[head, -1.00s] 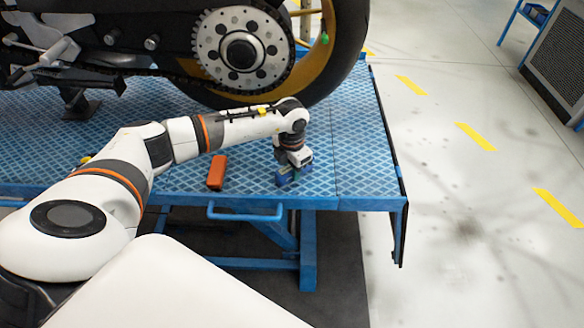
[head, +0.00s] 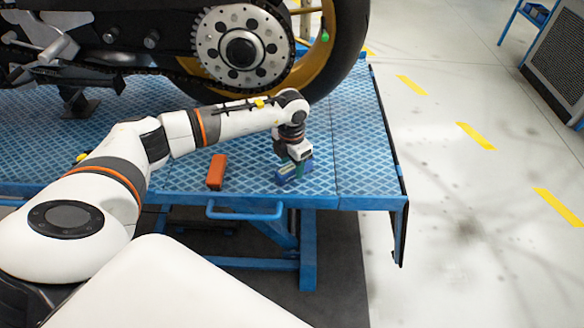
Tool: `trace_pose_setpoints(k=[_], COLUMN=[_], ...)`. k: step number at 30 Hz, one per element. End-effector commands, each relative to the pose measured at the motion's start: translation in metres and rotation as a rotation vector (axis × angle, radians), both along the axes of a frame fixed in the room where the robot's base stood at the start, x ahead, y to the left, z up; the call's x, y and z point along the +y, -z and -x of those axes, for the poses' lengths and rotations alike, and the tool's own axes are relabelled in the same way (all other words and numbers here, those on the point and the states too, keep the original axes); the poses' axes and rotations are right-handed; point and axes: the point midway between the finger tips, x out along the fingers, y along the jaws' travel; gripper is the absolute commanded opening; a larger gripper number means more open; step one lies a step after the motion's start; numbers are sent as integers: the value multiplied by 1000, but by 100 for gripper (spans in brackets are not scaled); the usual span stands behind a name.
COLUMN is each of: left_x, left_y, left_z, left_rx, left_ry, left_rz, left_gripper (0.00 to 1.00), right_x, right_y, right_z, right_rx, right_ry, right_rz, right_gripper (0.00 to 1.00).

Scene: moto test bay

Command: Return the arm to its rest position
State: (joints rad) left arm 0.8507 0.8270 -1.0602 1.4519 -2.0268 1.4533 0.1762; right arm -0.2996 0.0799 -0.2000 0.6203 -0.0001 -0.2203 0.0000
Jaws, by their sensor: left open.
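My left arm (head: 235,122) reaches in from the left over the blue lift table. My left gripper (head: 295,164) points down near the table's front edge and is open. My right gripper is not in view.
An orange block (head: 217,172) stands on the blue lift table (head: 362,150) left of the gripper. A motorcycle's rear wheel (head: 340,50) and sprocket (head: 241,46) rise behind the arm. Clear floor with yellow dashes (head: 475,136) lies to the right.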

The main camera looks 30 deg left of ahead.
Motion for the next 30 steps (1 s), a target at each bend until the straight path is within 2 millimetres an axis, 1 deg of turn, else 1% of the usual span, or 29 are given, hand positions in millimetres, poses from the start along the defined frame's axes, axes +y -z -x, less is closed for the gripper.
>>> trace_pose_setpoints(k=[1,6,9,12,17,23,25,26,29,30], left_x=[0,0,0,1,0,-2,-14,-23,-73,-100], left_y=[-12,-50,-68,-83,-95,-96,-92,-89,-79,-77], left_z=[-1,-1,0,0,0,1,1,2,6,9], left_rx=[-5,-6,-4,-4,-2,-2,-10,-15,-48,-67], left_ry=[2,1,1,-1,0,3,17,28,74,90], left_rz=[0,0,-1,-1,1,8,46,76,247,345], left_gripper=[54,54,54,54,54,54,54,54,54,54], right_x=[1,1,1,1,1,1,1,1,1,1], right_y=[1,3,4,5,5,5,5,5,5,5], right_z=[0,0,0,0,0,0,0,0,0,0], right_rx=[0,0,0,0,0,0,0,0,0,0], right_ry=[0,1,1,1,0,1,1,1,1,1], right_rz=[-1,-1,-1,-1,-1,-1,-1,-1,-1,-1], right_gripper=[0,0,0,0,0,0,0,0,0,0])
